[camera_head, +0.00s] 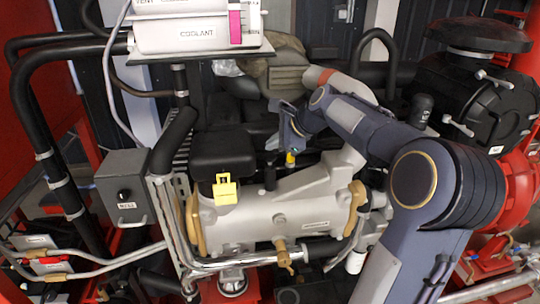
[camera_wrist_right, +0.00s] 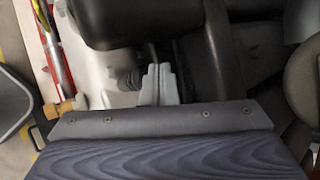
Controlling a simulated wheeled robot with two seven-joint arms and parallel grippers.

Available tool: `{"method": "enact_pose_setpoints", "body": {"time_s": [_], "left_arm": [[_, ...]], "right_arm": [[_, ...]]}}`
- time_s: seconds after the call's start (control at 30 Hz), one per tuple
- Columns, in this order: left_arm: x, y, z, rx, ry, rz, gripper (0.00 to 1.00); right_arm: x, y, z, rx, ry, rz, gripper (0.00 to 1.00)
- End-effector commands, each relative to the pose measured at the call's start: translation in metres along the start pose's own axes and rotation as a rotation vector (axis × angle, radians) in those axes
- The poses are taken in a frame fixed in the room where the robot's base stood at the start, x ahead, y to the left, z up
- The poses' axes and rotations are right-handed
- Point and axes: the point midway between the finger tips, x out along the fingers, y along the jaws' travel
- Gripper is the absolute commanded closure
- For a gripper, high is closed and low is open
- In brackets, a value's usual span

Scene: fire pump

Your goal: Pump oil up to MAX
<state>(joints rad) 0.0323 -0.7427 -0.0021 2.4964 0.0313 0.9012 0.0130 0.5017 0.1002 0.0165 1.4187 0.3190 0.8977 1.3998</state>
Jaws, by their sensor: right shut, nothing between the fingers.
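The grey engine body (camera_head: 270,215) fills the middle of the head view, with a black cover (camera_head: 222,152) at its upper left. A yellow tag (camera_head: 225,189) sits on the front below that cover. A small yellow piece (camera_head: 291,158) shows just below my right gripper (camera_head: 275,142); I cannot tell what it is. My right gripper is shut and empty, just right of the black cover. In the right wrist view its fingers (camera_wrist_right: 158,84) are together beside a dark ribbed part (camera_wrist_right: 128,78). No oil gauge or MAX mark can be made out. My left gripper is out of view.
A white coolant tank (camera_head: 190,32) with a pink strip stands at the upper left. A grey control box (camera_head: 124,189) with a black knob is on the left. A black housing (camera_head: 478,100) is at the right. Pipes crowd the space around the engine.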

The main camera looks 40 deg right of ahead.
Motion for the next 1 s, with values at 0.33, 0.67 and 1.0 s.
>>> {"method": "enact_pose_setpoints", "body": {"time_s": [0.33,0.67,1.0], "left_arm": [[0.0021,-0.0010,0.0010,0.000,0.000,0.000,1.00],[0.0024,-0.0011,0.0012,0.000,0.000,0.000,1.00],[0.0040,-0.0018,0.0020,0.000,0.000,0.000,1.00]], "right_arm": [[0.0042,0.0033,-0.0028,0.001,0.000,0.001,1.00],[0.0059,0.0044,-0.0041,0.000,0.000,0.000,1.00],[0.0077,0.0056,-0.0055,0.000,0.000,0.000,1.00]]}}
